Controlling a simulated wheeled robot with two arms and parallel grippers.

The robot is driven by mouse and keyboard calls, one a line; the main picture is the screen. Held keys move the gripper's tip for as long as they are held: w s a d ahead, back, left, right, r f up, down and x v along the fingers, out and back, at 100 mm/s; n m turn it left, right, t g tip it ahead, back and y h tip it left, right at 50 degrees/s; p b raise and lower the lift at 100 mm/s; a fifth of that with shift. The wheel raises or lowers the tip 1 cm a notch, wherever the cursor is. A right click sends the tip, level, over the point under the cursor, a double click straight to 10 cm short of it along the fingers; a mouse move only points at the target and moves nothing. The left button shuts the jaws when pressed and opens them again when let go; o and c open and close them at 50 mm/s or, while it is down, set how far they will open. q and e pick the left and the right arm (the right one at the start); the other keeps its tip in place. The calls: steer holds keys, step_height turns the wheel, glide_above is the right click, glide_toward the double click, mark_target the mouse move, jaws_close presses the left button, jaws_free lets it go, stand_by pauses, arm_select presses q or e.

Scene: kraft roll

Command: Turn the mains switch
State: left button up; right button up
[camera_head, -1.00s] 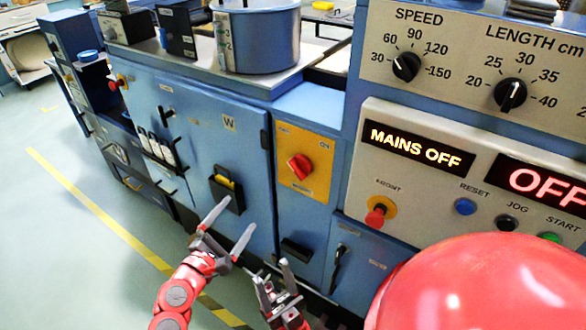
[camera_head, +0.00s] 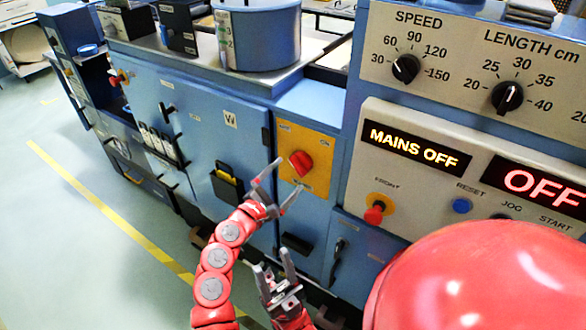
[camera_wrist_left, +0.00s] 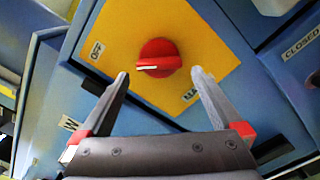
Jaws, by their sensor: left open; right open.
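The mains switch (camera_head: 301,163) is a red rotary knob on a yellow plate (camera_head: 318,181) on the blue machine front. In the left wrist view the red knob (camera_wrist_left: 158,58) has a white pointer mark aimed left, toward the OFF label (camera_wrist_left: 96,50). My left gripper (camera_head: 284,186) is open, just below and left of the knob; in the left wrist view its fingertips (camera_wrist_left: 162,76) stand on either side of the knob's lower part, and contact cannot be told. My right gripper (camera_head: 270,262) is open and empty, lower down in front of the cabinet.
A lit display reads MAINS OFF (camera_head: 416,145); another reads OFF (camera_head: 538,185). A red front stop button (camera_head: 375,213) sits right of the switch. A black holder (camera_head: 226,186) and a door handle (camera_head: 336,262) stick out nearby. Open floor (camera_head: 80,250) lies to the left.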

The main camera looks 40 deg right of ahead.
mark_target(294, 167)
arm_select(q)
steer(key=shift+x, duration=1.9)
steer(key=shift+w, duration=0.1)
steer(key=c, duration=1.2)
steer(key=shift+r+m+b, duration=0.15)
steer(key=shift+m+b, duration=4.35)
steer(key=shift+b, duration=0.65)
steer(key=shift+r+m+b, duration=0.15)
steer(key=shift+m+b, duration=4.35)
steer(key=shift+b, duration=0.65)
